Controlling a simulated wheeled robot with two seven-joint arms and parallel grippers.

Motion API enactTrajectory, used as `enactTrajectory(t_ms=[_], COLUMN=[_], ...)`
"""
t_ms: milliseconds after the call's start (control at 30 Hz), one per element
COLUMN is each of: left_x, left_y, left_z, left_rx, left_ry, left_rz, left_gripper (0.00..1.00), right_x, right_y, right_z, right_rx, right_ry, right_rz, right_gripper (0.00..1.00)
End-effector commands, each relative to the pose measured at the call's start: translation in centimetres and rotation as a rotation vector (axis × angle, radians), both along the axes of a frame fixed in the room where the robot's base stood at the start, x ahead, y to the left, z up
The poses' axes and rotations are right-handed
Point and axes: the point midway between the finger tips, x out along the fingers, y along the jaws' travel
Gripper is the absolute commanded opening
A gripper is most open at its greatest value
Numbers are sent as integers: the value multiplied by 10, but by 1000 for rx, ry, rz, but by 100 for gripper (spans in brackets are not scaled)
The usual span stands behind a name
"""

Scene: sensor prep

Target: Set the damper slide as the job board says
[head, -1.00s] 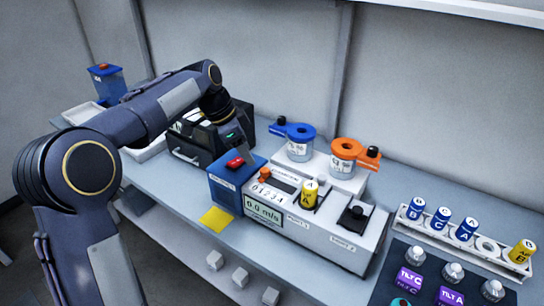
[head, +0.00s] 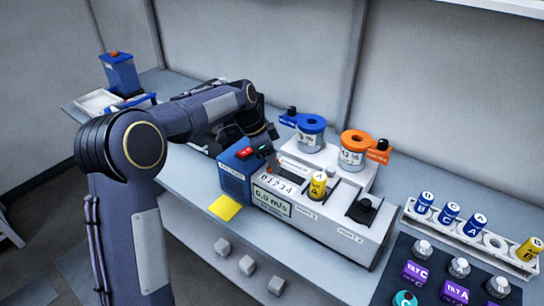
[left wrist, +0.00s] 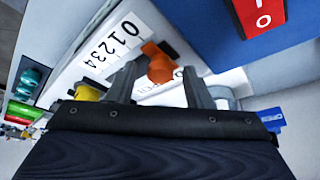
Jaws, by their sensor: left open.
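The damper slide shows as an orange knob (left wrist: 158,62) in the left wrist view, near the 0 end of a printed 0 to 4 scale (left wrist: 110,45). The same scale (head: 278,184) shows on the white instrument (head: 318,222) in the head view, above a display reading about 0.0 m/s. My left gripper (left wrist: 160,85) is open, with its two fingers on either side of the knob. I cannot tell whether they touch it. In the head view the left gripper (head: 270,150) hangs over the instrument's left end and hides most of the knob. No job board is readable.
A blue box (head: 236,176) with a red switch (head: 245,153) stands left of the scale. A yellow vial (head: 318,186) stands right of it. Blue (head: 311,130) and orange (head: 355,147) ringed holders stand behind. A vial rack (head: 440,225) is at the right.

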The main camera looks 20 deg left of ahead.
Motion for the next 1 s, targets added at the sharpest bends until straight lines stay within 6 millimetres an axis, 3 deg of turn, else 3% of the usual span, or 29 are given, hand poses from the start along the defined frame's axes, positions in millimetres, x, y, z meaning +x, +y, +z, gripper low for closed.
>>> enactTrajectory(t_ms=[33,400,567,767,1000], left_x=[0,0,0,-6,-7], left_y=[0,0,0,-19,-19], left_z=[0,0,0,0,1], left_rx=[0,0,0,0,-1], left_ry=[0,0,0,-1,-1], left_rz=[0,0,0,-3,0], left_gripper=[46,0,0,0,0], right_x=[0,0,0,0,0], right_y=[0,0,0,0,0], right_z=[0,0,0,-6,-5], right_rx=[0,0,0,0,0], right_ry=[0,0,0,0,0], right_rz=[0,0,0,0,0], right_gripper=[46,46,46,46,46])
